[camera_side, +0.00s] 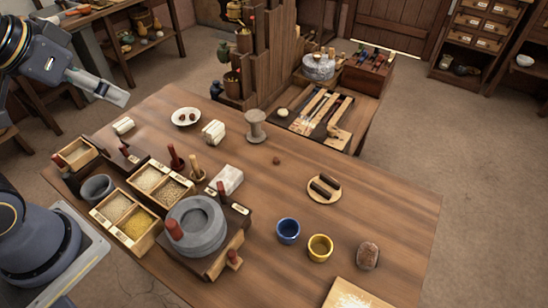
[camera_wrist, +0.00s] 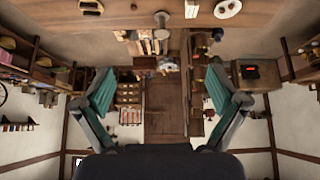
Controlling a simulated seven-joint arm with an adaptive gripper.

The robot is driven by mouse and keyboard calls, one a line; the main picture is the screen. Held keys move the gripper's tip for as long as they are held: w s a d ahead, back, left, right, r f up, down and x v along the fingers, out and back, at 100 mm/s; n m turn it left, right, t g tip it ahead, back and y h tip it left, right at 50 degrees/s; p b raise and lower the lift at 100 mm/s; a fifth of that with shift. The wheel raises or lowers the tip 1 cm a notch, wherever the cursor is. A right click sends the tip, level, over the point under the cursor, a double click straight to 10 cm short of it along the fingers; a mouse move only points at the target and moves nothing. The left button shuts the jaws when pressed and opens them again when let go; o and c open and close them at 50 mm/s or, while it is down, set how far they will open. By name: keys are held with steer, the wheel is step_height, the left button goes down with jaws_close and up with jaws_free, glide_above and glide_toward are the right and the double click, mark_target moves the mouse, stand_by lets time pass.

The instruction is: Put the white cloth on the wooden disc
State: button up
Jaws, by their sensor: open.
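A round pale wooden disc (camera_side: 324,196) lies on the table's right half, with two dark rolls on it; it also shows at the top left edge of the wrist view (camera_wrist: 90,11). A white rolled bundle (camera_side: 214,132), looking like cloth, lies left of the grey spool; it also shows at the top of the wrist view (camera_wrist: 193,9). A smaller white roll (camera_side: 123,125) and a flat white block (camera_side: 228,179) lie nearby; I cannot tell for certain which is the cloth. My gripper (camera_side: 123,98) is raised at the table's far left, open and empty, its fingers spread in the wrist view (camera_wrist: 160,88).
The grey spool (camera_side: 255,126) stands by the bundle, and a white plate (camera_side: 186,117) lies behind it. A stone quern (camera_side: 195,225) and grain boxes fill the front left. Blue (camera_side: 288,231) and yellow (camera_side: 320,248) cups stand before the disc. The middle is mostly clear, with one small brown ball.

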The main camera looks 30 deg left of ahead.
steer(key=w+t, duration=0.1)
steer(key=w, duration=0.2)
steer(key=g, duration=0.3)
glide_above(224, 180)
steer(key=s, duration=0.2)
step_height(224, 180, down, 35)
steer(key=shift+s+r, duration=0.1)
steer(key=shift+x, duration=3.4)
steer(key=shift+s+f, duration=0.1)
steer(key=shift+f, duration=0.15)
